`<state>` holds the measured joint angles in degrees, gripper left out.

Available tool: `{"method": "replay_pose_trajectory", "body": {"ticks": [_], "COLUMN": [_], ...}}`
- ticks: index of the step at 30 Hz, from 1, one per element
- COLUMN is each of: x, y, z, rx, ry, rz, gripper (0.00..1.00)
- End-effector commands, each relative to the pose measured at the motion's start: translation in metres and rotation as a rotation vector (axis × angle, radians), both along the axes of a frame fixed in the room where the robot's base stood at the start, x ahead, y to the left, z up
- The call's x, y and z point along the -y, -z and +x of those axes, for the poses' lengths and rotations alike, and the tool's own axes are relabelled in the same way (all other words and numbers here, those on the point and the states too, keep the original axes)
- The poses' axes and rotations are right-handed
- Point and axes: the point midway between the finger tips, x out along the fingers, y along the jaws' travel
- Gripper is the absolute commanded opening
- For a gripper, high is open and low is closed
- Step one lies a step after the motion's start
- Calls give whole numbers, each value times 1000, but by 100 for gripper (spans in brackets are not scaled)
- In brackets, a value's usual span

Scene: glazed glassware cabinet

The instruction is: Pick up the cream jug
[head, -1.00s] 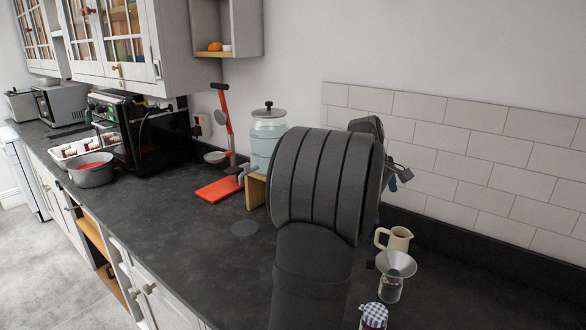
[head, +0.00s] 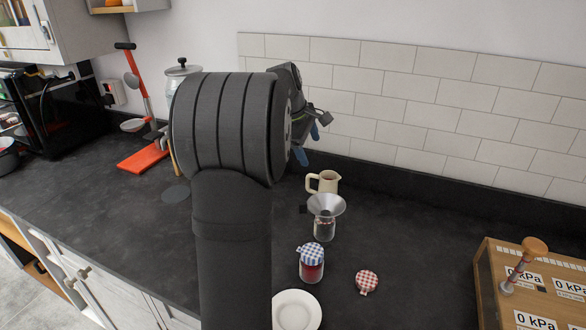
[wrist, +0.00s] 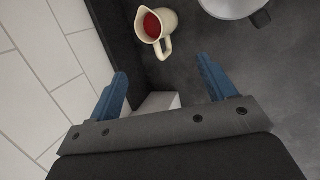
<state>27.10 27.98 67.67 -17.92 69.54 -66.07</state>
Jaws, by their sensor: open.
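The cream jug (head: 328,181) stands upright on the dark worktop near the tiled wall, with its handle on the left in the head view. In the wrist view the jug (wrist: 151,20) is at the top, ahead of the fingers, with red contents and its handle turned towards my gripper. My gripper (wrist: 162,72) is open, with blue fingertips apart and nothing gripped. In the head view my gripper (head: 309,146) is above and slightly left of the jug, partly hidden behind my arm.
A funnel (head: 326,205) on a glass jar stands just in front of the jug. A jar with a blue checked lid (head: 312,262), a red checked lid (head: 367,281), a white plate (head: 296,311) and a wooden box (head: 530,290) are nearer. A pale block (wrist: 160,102) shows between the fingers.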

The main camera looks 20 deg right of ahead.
Motion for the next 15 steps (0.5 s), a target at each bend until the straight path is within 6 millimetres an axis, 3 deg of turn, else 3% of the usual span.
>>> {"method": "replay_pose_trajectory", "body": {"ticks": [5,15], "x": [17,65], "y": [1,2], "z": [6,16], "rx": [-56,-187], "ry": [-55,-379], "rz": [59,316], "gripper": [76,76]}}
